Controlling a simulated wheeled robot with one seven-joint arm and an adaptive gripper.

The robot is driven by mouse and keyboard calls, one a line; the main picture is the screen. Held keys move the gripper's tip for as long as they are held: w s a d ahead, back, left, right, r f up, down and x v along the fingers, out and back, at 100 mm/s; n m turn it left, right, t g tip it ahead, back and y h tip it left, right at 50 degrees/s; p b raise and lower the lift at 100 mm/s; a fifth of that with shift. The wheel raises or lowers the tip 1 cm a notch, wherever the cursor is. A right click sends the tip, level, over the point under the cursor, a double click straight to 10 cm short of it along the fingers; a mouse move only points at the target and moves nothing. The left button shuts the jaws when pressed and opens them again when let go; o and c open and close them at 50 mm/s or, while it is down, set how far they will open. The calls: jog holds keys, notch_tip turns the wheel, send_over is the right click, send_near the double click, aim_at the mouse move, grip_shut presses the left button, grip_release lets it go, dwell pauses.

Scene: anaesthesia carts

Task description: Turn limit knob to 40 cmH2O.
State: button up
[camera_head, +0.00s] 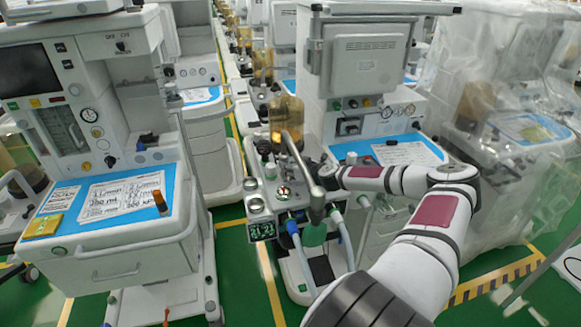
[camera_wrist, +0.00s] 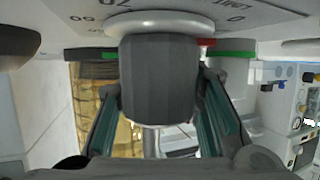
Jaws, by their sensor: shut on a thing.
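The limit knob (camera_wrist: 160,85) is a dark grey ribbed cylinder on a pale round disc (camera_wrist: 160,22) in the wrist view. My gripper (camera_wrist: 158,95) has one finger on each side of the knob and is shut on it. The knob and disc hide part of the scale, and I cannot make out where the pointer stands. In the head view my gripper (camera_head: 322,172) is at the middle machine, and the knob cannot be made out there.
An amber canister (camera_head: 286,120) stands just behind my gripper on the middle machine. A metal tube and hoses (camera_head: 345,240) hang close by. A cart with a blue top (camera_head: 165,218) stands at left. A plastic-covered machine (camera_head: 500,110) is at right. Green floor shows between.

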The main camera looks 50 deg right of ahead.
jog(key=shift+s, duration=0.1)
jog(key=shift+s+d+m+g+h+p, duration=0.1)
jog(key=shift+d+m+g+h+p, duration=0.25)
jog(key=shift+m+h+p, duration=0.4)
jog(key=o, duration=1.1)
jog(key=shift+a, duration=0.1)
jog(key=v, duration=1.2)
jog(key=shift+a+f, duration=0.1)
jog(key=shift+o, duration=0.6)
